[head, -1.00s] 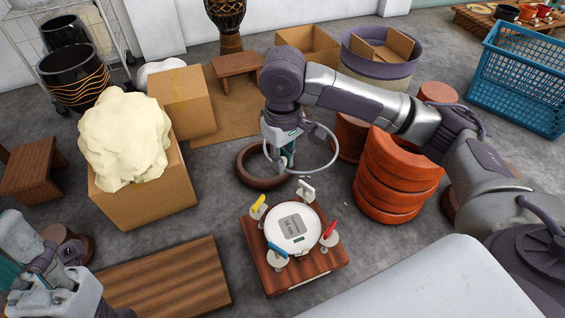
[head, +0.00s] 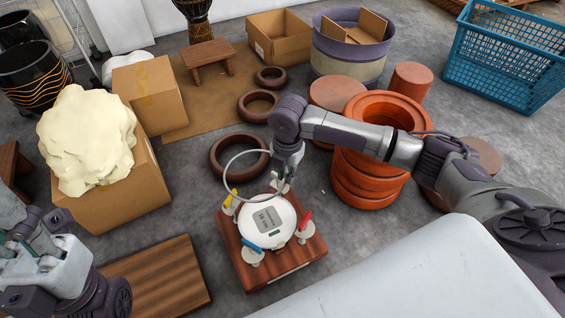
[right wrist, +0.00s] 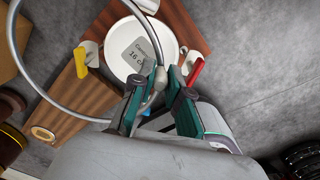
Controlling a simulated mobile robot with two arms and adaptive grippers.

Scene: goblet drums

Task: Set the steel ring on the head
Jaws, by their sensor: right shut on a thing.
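The white round head (head: 267,222) lies on a square wooden base (head: 232,258), with yellow, red, blue and white-handled clamps around it. My right gripper (head: 285,180) is shut on the rim of the thin steel ring (head: 226,168), near the far edge of the head. In the right wrist view the ring (right wrist: 32,80) passes between the fingers, with the printed head (right wrist: 125,60) below. My left gripper (head: 30,240) is at the lower left; its jaw opening is unclear.
Brown rings (head: 218,172) lie on the floor behind the base. Stacked orange rings (head: 365,185) stand to its right. A cardboard box with a cream lump (head: 88,140) stands at left, beside a wooden board (head: 160,275).

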